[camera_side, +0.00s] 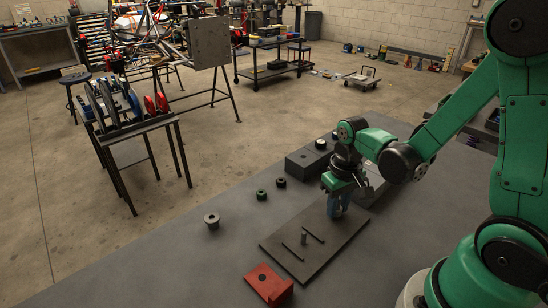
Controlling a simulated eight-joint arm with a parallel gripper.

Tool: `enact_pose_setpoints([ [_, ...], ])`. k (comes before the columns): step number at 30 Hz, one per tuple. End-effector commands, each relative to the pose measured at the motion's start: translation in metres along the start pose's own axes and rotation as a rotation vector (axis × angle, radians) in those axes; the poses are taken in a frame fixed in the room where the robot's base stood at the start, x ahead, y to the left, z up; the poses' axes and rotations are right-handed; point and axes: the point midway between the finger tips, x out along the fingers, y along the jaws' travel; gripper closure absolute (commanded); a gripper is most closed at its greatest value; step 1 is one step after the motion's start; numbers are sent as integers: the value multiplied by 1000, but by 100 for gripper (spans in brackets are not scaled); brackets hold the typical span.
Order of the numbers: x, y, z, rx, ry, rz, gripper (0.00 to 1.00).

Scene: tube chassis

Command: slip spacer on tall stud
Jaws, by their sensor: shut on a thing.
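My gripper (338,207) points down over the far right part of a dark flat plate (275,244). Whether another stud is under the gripper is hidden.
A red block with a dark hole (265,279) sits beside the plate's near corner. A grey flanged part (212,221), a green-topped ring (261,195) and a black ring (281,182) stand left of the plate. A dark block (303,162) is behind. The table's left front is clear.

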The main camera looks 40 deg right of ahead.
Motion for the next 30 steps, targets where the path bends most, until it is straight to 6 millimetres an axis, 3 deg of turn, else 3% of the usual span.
enact_pose_setpoints([
  [30, -50, 0, 0, 0, 0, 0, 100],
])
